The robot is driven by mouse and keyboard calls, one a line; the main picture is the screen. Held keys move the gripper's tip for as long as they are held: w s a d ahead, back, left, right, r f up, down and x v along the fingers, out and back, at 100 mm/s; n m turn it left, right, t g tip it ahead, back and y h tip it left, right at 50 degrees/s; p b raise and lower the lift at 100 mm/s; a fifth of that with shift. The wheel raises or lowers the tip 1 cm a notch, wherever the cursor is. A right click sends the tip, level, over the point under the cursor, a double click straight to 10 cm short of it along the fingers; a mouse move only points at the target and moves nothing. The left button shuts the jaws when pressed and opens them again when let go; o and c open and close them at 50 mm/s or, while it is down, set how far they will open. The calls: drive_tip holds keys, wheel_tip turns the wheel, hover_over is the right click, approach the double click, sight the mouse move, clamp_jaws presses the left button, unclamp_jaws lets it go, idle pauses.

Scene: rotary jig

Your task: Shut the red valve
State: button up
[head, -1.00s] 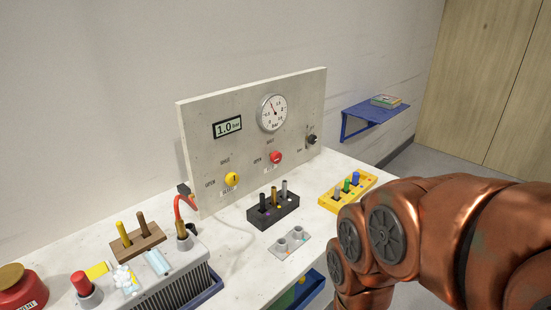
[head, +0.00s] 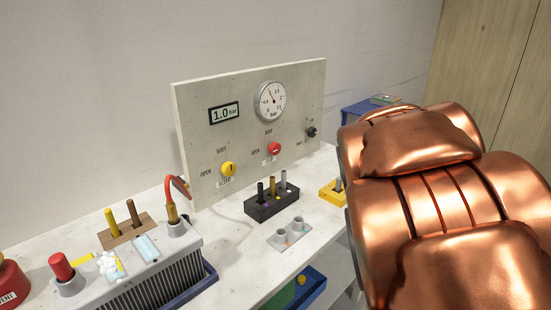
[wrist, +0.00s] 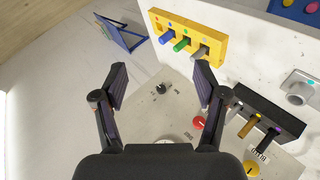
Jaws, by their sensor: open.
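The red valve (head: 274,148) is a round knob on the upright grey panel (head: 200,120), with an OPEN label at its left and another label above it. Its exact setting is too small to tell. In the wrist view the red valve (wrist: 198,123) shows low, close beside my right finger in the picture. My gripper (wrist: 160,76) is open and empty, with the panel behind it. It does not touch the valve as far as I can see. In the head view my arm fills the right side and the gripper is not visible.
A yellow knob (head: 229,169) sits left of the red valve, and a black knob (head: 311,132) right of it. The panel carries a dial gauge (head: 270,101) and a display (head: 224,113) reading 1.0 bar. A black rack (head: 258,211) with pegs stands in front.

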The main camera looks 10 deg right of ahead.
sight(278, 149)
drive_tip(key=w+d+r+n+t+y+b, duration=0.1)
drive_tip(key=w+r+n+t+b, duration=0.2)
drive_tip(key=w+n+t+b, duration=1)
drive_tip(key=w+a+f+n+g+y+p, duration=0.2)
drive_tip(key=w+a+f+n+g+y, duration=0.3)
drive_tip(key=w+a+f+n+y, duration=0.85)
drive_tip(key=shift+y, duration=0.25)
drive_tip(key=shift+a+r+p+x, duration=0.15)
drive_tip(key=shift+r+x, duration=0.1)
drive_tip(key=shift+x, duration=1.2)
drive_tip(key=shift+a+r+p+x, duration=0.1)
drive_tip(key=shift+r+p+x, duration=0.15)
drive_tip(key=shift+x, duration=1.2)
drive_tip(key=shift+a+r+p+x, duration=0.1)
drive_tip(key=shift+r+x, duration=0.15)
drive_tip(key=shift+x, duration=1.25)
drive_tip(key=shift+s, duration=0.1)
drive_tip(key=c, duration=1.1)
drive_tip(key=shift+c, duration=0.2)
